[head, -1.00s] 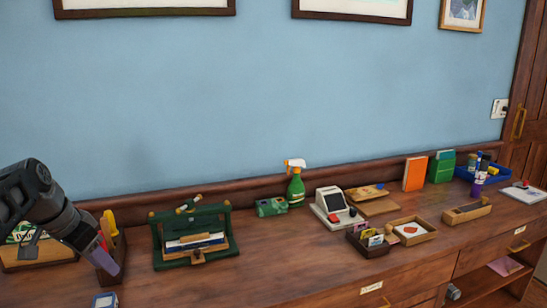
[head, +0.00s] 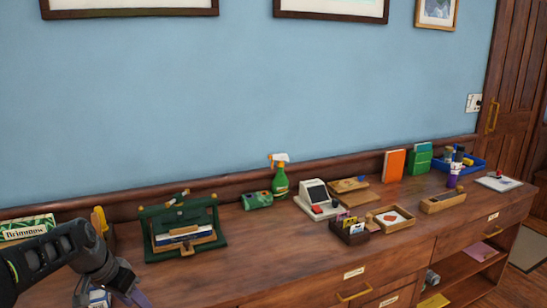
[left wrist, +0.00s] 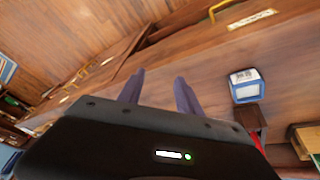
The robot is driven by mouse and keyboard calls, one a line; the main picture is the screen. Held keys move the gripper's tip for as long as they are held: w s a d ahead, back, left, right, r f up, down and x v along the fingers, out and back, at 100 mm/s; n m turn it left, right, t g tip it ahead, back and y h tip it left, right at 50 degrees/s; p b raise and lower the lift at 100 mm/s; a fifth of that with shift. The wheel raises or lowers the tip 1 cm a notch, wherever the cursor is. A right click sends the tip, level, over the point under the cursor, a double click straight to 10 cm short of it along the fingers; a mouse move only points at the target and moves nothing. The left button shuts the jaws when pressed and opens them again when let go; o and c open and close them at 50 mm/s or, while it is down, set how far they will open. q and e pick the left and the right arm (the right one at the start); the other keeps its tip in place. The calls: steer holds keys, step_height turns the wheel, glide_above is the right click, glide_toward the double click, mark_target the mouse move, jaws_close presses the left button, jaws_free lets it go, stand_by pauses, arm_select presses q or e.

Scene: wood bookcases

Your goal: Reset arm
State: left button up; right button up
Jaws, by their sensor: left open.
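My left arm comes in from the left in the head view, low over the counter's left part. My left gripper (head: 132,294) points down at the bottom edge of that view. In the left wrist view its two grey-purple fingers (left wrist: 160,92) are spread apart with nothing between them. A small blue-and-white box (left wrist: 246,86) stands to the right of the fingers, apart from them. In the head view that box is partly hidden behind the gripper. My right gripper is in neither view.
The wooden counter (head: 270,245) runs along a blue wall. A green organiser (head: 182,228), a green spray bottle (head: 279,183), a small till (head: 317,199), a dark card tray (head: 348,234) and a blue bin (head: 474,164) stand on it. Its front middle is clear.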

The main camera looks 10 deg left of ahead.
arm_select(q)
steer(key=s+d+f+n+g+h, duration=0.1)
steer(key=s+d+f, duration=0.2)
steer(key=d+f, duration=0.75)
steer(key=s+d+f+n+g, duration=0.15)
steer(key=d+f, duration=0.55)
steer(key=f, duration=0.7)
steer(key=s+d+f, duration=0.3)
steer(key=s+d, duration=0.1)
steer(key=s, duration=0.3)
steer(key=s+d+f+n, duration=0.1)
steer(key=s+d+f, duration=0.2)
steer(key=s+d, duration=0.2)
steer(key=s+d+f+n+h, duration=0.1)
steer(key=s+d+f, duration=0.3)
steer(key=s, duration=0.5)
steer(key=shift+s+d+g, duration=0.35)
steer(key=shift+d, duration=0.3)
steer(key=shift+f, duration=0.1)
steer(key=shift+c, duration=0.5)
